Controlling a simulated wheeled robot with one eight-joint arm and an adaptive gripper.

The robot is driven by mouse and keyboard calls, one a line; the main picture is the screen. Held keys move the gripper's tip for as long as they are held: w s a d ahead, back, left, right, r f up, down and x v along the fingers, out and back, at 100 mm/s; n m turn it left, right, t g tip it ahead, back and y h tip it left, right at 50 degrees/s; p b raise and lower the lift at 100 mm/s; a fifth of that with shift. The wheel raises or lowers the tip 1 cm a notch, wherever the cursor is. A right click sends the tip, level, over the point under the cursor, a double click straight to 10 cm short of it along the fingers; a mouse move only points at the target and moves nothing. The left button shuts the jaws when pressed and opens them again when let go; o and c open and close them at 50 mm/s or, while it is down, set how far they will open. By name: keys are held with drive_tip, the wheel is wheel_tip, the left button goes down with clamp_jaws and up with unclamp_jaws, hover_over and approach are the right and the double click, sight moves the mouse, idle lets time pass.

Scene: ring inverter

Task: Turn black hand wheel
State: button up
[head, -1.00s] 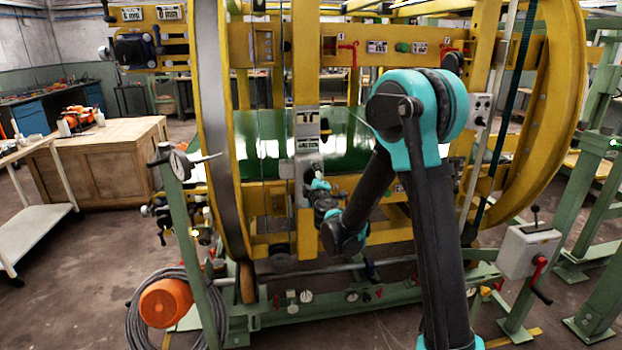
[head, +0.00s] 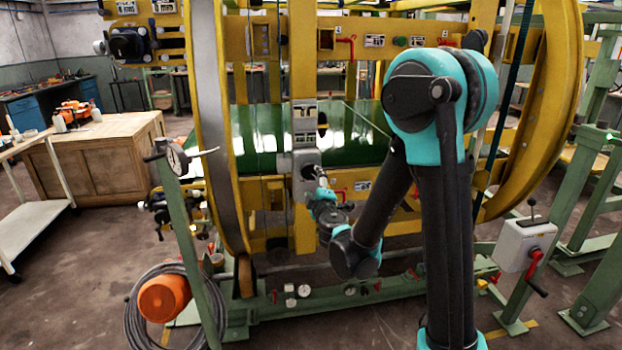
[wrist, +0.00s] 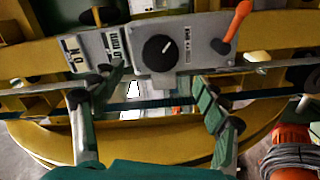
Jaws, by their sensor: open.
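A round black hand wheel (wrist: 159,53) with a white mark sits on a light grey panel (wrist: 185,30) in the wrist view. My gripper (wrist: 162,84) is open and empty. Its green-padded fingers are spread to the left and right, below the wheel in the picture and not closed around it. In the head view my gripper (head: 320,182) is in front of a grey box (head: 306,164) on the yellow upright. It hides part of the box, and I cannot make out the wheel there.
An orange-handled lever (wrist: 237,22) stands at the panel's right. Yellow beams (wrist: 260,60) surround the panel. Large yellow rings (head: 212,130) flank the machine. A grey box with a red crank (head: 527,245) stands at right. Floor at left is free near the white cart (head: 30,220).

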drive_tip(key=shift+v, duration=1.2)
drive_tip(key=d+m+g+h, duration=0.1)
drive_tip(key=d+m+h, duration=0.55)
drive_tip(key=d, duration=0.85)
drive_tip(key=s+d+f+m+g+h, duration=0.2)
drive_tip(key=s+d+f+m+g, duration=0.4)
drive_tip(key=s+d, duration=0.4)
drive_tip(key=s+f+m+g+y, duration=0.1)
drive_tip(key=s+f+m+g, duration=0.1)
drive_tip(key=s+f, duration=0.3)
drive_tip(key=s+f+m+g+y, duration=0.2)
drive_tip(key=s+f+m+g, duration=0.1)
drive_tip(key=s, duration=0.8)
drive_tip(key=shift+s+d+f+g, duration=0.45)
drive_tip(key=shift+f+g, duration=0.15)
drive_tip(key=shift+f, duration=0.4)
drive_tip(key=shift+w+y, duration=0.15)
drive_tip(key=shift+y, duration=0.1)
